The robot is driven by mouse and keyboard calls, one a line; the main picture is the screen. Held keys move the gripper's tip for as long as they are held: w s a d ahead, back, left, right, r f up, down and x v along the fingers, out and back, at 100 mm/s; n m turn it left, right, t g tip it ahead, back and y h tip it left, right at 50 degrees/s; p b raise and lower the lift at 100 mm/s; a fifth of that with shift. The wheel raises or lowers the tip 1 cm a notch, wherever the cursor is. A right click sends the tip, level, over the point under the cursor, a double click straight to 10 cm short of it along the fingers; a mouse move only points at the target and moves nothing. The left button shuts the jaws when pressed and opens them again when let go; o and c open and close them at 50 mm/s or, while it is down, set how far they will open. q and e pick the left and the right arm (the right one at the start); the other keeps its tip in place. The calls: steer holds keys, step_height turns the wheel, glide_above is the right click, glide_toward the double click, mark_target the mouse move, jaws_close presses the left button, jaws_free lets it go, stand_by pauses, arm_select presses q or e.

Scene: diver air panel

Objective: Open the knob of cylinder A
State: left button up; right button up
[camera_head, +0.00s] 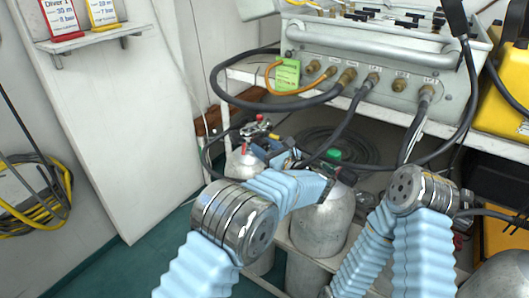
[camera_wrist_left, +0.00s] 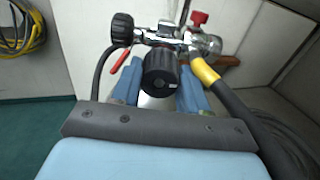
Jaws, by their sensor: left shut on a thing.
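My left gripper (camera_head: 280,152) reaches in among the cylinder valves in the head view. In the left wrist view its two blue fingers (camera_wrist_left: 158,84) stand on either side of a round black knob (camera_wrist_left: 160,72) and are shut on it. The knob belongs to a valve with a metal body. A grey cylinder (camera_head: 243,164) with red valve parts (camera_head: 262,119) stands just left of the gripper. Another grey cylinder (camera_head: 322,222) with a green cap (camera_head: 333,155) stands nearer. I cannot read which cylinder is A. My right gripper is out of view; only its arm shows.
A second black knob (camera_wrist_left: 122,29), a red knob (camera_wrist_left: 199,18) and a yellow-banded black hose (camera_wrist_left: 222,88) crowd the valve. The air panel (camera_head: 375,65) sits on a shelf above, with hoses hanging down. A yellow case (camera_head: 503,95) is at right.

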arm_select(q)
steer(key=shift+d+f+n+b, duration=0.1)
steer(key=shift+f+n+b, duration=0.15)
steer(key=shift+n+b, duration=1)
steer(key=shift+r+n+b, duration=0.2)
steer(key=shift+n+b, duration=1.15)
steer(key=o, duration=1.1)
steer(key=shift+c, duration=0.2)
